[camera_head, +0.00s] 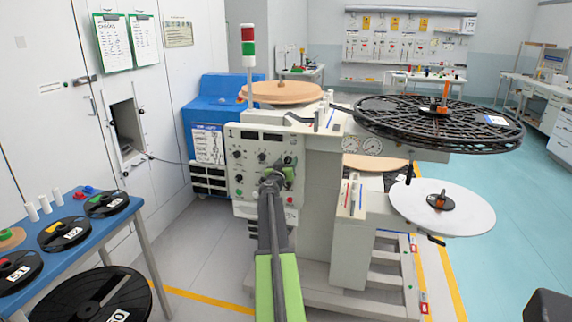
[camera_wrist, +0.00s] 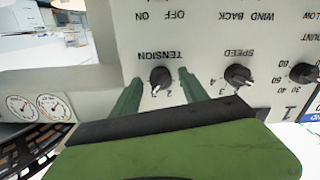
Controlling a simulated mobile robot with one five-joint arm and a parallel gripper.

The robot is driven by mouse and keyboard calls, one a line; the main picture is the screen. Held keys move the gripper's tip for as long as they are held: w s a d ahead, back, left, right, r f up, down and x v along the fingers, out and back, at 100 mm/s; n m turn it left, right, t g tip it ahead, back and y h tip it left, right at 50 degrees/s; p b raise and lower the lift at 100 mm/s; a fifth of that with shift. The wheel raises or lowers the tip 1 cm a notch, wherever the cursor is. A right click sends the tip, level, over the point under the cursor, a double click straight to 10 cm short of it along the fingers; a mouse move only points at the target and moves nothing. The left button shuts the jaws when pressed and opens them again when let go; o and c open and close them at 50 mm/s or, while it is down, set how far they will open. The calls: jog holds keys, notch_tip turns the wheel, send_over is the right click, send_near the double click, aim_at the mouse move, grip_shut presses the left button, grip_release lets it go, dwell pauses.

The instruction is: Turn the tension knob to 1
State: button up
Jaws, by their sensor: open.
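The tension knob (camera_wrist: 160,78) is a small black dial with a white pointer line, on the light panel under the upside-down word TENSION in the wrist view. Its pointer tilts toward the lower left of that picture, beside a printed 2; the other numbers are hard to read. My gripper (camera_wrist: 158,84) is open, with one green finger on each side of the knob. I cannot tell whether the fingers touch it. In the head view my gripper (camera_head: 277,176) is at the front panel (camera_head: 246,187) of the rewind machine, partly hiding it.
The speed knob (camera_wrist: 237,76) sits close to the right finger in the wrist view, with another knob (camera_wrist: 303,73) beyond it. In the head view a large black reel (camera_head: 440,122) overhangs at right, and a blue table (camera_head: 110,222) with several small reels stands at left.

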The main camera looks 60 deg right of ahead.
grip_shut()
jog(key=shift+a, duration=0.1)
